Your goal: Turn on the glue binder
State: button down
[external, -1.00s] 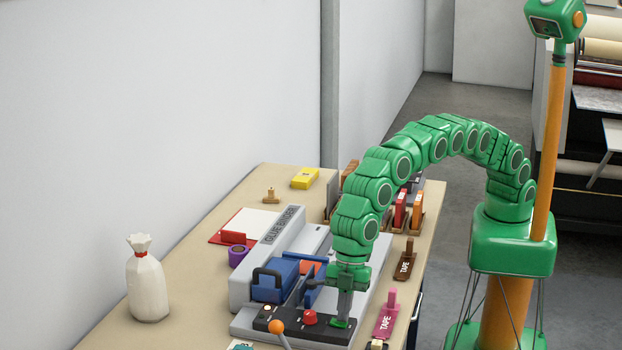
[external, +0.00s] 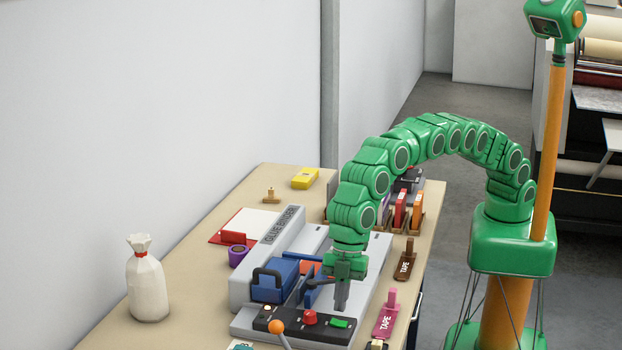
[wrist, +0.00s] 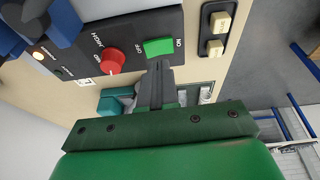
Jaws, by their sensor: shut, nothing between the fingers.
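The glue binder (external: 240,290) is a grey machine on the workbench with a blue clamp block (external: 275,280). Its black control panel (external: 268,322) carries a red knob (external: 310,317) and a green switch (external: 340,322). In the wrist view the green switch (wrist: 158,46) has "ON" printed beside it, and the red knob (wrist: 111,61) is next to "HIGH". A small light (wrist: 39,56) glows on the panel. My gripper (external: 341,306) is shut and empty, pointing down, slightly above and beyond the green switch. In the wrist view its fingertips (wrist: 159,66) appear just below the switch.
A lever with an orange ball (external: 276,327) stands at the panel's front. A white sack (external: 147,284) stands at left.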

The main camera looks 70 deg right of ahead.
aim_at(351, 325)
jog(key=s+v, duration=0.1)
jog(key=v, duration=1)
jog(key=shift+s+a+r, duration=0.2)
jog(key=shift+s+a, duration=0.05)
jog(key=shift+s, duration=0.1)
